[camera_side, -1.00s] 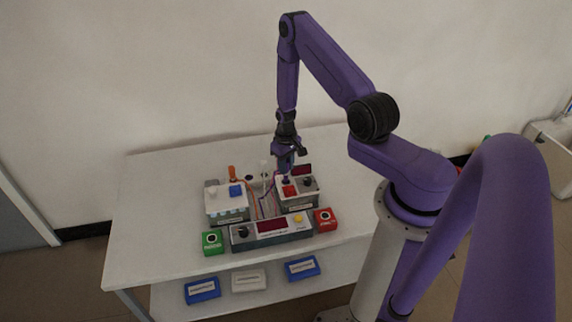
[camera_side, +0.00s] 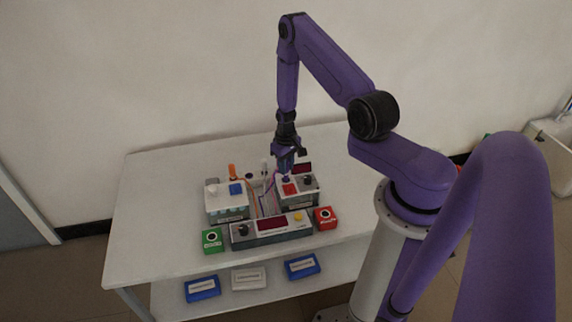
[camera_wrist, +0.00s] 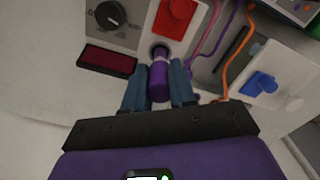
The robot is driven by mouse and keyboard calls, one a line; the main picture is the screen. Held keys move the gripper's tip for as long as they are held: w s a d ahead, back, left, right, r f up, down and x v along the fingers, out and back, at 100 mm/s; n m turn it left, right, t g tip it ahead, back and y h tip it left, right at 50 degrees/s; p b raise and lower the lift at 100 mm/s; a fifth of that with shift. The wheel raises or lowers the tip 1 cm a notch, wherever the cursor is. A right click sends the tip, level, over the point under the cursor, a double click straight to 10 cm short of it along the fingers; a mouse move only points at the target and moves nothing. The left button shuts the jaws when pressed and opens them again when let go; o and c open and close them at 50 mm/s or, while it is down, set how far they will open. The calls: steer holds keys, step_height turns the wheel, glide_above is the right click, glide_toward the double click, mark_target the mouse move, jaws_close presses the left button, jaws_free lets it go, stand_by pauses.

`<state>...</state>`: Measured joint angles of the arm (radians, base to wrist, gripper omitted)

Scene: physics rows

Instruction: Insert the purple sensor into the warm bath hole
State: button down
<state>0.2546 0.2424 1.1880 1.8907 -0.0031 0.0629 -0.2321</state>
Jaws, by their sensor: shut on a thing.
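The purple sensor (camera_wrist: 158,84) is between the two blue fingers of my gripper (camera_wrist: 159,75) in the wrist view. My gripper is shut on it. The sensor's far end meets a dark round hole (camera_wrist: 160,49) in the top of a pale box, next to a red block (camera_wrist: 174,17). How deep the tip sits in the hole cannot be told. In the side view, my gripper (camera_side: 285,168) is at the back left of this box (camera_side: 300,197), which I take to be the warm bath. The gripper hides part of the sensor there.
A second pale box with a blue block (camera_side: 236,189) stands to the left. Purple, pink and orange cables run between the boxes. A display console (camera_side: 271,229) stands in front, between a green box (camera_side: 212,240) and a red box (camera_side: 325,218). The table's left side is clear.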

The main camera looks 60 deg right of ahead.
mark_target(286, 182)
steer(key=shift+f, duration=2.15)
stand_by(0.4)
steer(key=c, duration=0.8)
jaws_free()
steer(key=shift+c, duration=0.2)
steer(key=shift+o, duration=0.3)
steer(key=shift+s, duration=0.1)
steer(key=shift+a, duration=0.1)
steer(key=shift+o, duration=0.7)
steer(key=shift+r, duration=0.35)
steer(key=shift+d+r, duration=0.2)
steer(key=shift+r, duration=0.95)
steer(key=shift+a+r, duration=0.1)
steer(key=shift+r, duration=1.7)
